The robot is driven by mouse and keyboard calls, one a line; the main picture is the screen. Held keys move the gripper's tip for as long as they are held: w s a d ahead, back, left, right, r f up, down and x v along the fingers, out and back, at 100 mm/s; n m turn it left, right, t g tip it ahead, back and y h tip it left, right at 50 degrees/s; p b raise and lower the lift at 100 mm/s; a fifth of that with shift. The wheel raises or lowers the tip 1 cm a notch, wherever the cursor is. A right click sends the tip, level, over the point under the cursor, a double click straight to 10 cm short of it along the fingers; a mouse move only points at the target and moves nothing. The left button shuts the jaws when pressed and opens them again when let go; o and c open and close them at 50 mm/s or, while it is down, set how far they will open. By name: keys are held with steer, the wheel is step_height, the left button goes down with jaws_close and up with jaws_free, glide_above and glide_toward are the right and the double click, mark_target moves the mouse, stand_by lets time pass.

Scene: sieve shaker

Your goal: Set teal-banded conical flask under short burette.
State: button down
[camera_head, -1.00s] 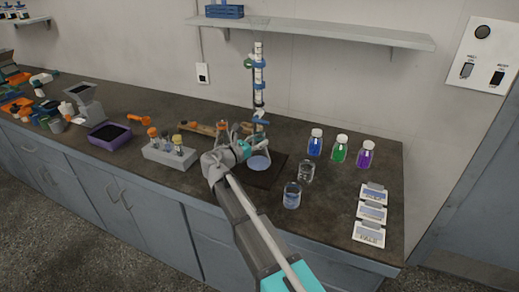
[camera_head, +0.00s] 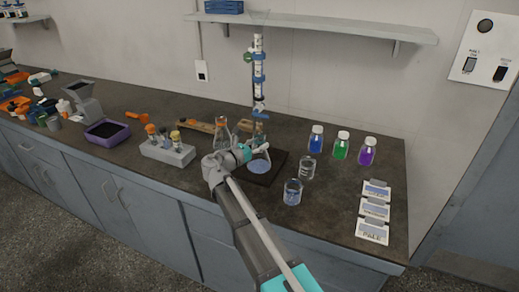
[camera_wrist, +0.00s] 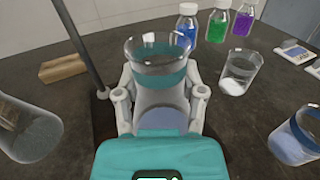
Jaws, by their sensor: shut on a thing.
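The teal-banded conical flask (camera_wrist: 160,98) is clear glass with pale blue liquid in its bottom. My gripper (camera_wrist: 160,108) is shut on it, with a finger on each side of the body. In the head view the flask (camera_head: 260,164) shows just beyond my gripper (camera_head: 250,153), over the dark stand base (camera_head: 270,177). I cannot tell whether it touches the base. The burette (camera_head: 258,75) stands upright on its stand with blue clamps, behind and above the flask. Its tip is hard to make out. The stand rod (camera_wrist: 80,45) rises left of the flask in the wrist view.
Another conical flask (camera_head: 221,134) stands left of the stand. Beakers (camera_head: 292,192) (camera_head: 307,168) stand to the right, with blue, green and purple bottles (camera_head: 341,146) behind. A grey vial rack (camera_head: 168,152) is to the left. A wall shelf (camera_head: 320,27) hangs above.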

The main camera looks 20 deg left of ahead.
steer(key=shift+f, duration=0.25)
steer(key=shift+c, duration=0.9)
jaws_free()
steer(key=shift+r, duration=0.2)
steer(key=v, duration=1.2)
steer(key=shift+s+f, duration=0.1)
